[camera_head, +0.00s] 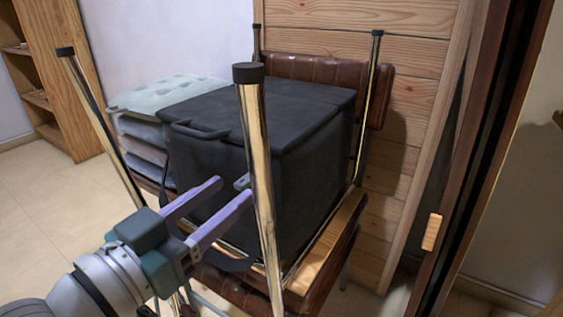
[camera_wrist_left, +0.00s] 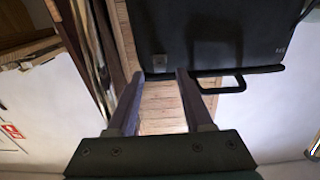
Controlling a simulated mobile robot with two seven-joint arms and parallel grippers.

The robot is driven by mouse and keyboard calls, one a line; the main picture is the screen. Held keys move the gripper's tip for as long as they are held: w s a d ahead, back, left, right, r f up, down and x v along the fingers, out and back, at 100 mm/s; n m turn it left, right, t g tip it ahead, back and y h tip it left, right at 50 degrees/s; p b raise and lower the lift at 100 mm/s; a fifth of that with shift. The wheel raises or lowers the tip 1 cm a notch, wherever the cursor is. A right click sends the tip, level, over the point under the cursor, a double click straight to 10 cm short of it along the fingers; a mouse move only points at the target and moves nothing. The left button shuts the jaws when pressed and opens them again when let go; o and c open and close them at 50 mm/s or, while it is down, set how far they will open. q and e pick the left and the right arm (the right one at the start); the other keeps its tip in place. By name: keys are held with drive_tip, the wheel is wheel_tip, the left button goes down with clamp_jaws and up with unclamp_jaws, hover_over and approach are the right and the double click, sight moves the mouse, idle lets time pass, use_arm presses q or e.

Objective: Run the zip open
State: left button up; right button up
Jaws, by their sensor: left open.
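A large black soft-sided case (camera_head: 310,150) stands on a brown chair, and its dark side fills the top of the left wrist view (camera_wrist_left: 215,35). A small grey tab (camera_head: 241,182), possibly the zip pull, shows at the case's near side; in the left wrist view a small grey piece (camera_wrist_left: 160,61) sits at the case's edge. I cannot make out the zip's teeth. My left gripper (camera_head: 234,187) is open, its two purple fingers pointing at the case with the tab near their tips. In the left wrist view the fingertips (camera_wrist_left: 160,75) lie either side of that piece, with nothing gripped. My right gripper is not in view.
Upright brass legs with black caps (camera_head: 257,150) surround the case; one stands close beside my left gripper. A black handle (camera_head: 200,131) sticks out from the case. A wooden panel (camera_head: 415,100) is at the right. Floor at left is clear.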

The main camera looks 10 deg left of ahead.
sight(238, 186)
use_arm(q)
drive_tip(key=shift+x, duration=1.5)
clamp_jaws()
